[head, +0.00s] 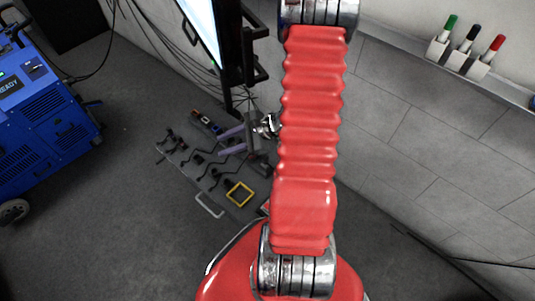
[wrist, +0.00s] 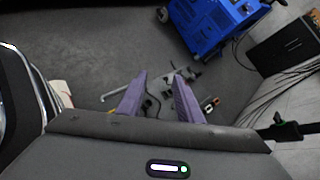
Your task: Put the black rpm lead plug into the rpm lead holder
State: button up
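My gripper (head: 219,144) shows beyond my red arm in the head view, with two purple fingers pointing left over a grey board (head: 232,208) of small items. In the wrist view the fingers of my gripper (wrist: 160,76) stand apart, with no object visibly held between them. Several dark leads or bent rods (head: 201,158) lie on the board. They are too small to tell which is the black rpm lead plug. I cannot pick out the rpm lead holder. My arm hides part of the area to the right of the board.
A yellow square frame (head: 239,194) and a pale handle (head: 208,206) are at the board's near end. A blue wheeled machine (head: 45,105) stands at left. A screen (head: 203,25) rises behind the board. White holders with capped pens (head: 461,54) sit on a wall ledge.

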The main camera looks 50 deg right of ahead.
jog(key=s+d+f+m+t+h, duration=0.1)
jog(key=s+d+f+m+h, duration=0.1)
jog(key=d+f+m, duration=0.4)
jog(key=s+d+f+m+t+h, duration=0.1)
jog(key=s+d+f+m+h, duration=0.2)
jog(key=d+f, duration=0.5)
jog(key=f+m+h, duration=0.1)
jog(key=f+m, duration=0.1)
jog(key=shift+s+m+t+h, duration=0.2)
jog(key=shift+m+t+h, duration=0.1)
jog(key=shift+m+h, duration=0.1)
jog(key=shift+w+d, duration=0.1)
jog(key=shift+w, duration=0.05)
jog(key=shift+x, duration=4.35)
grip_shut()
jog(key=shift+r, duration=0.15)
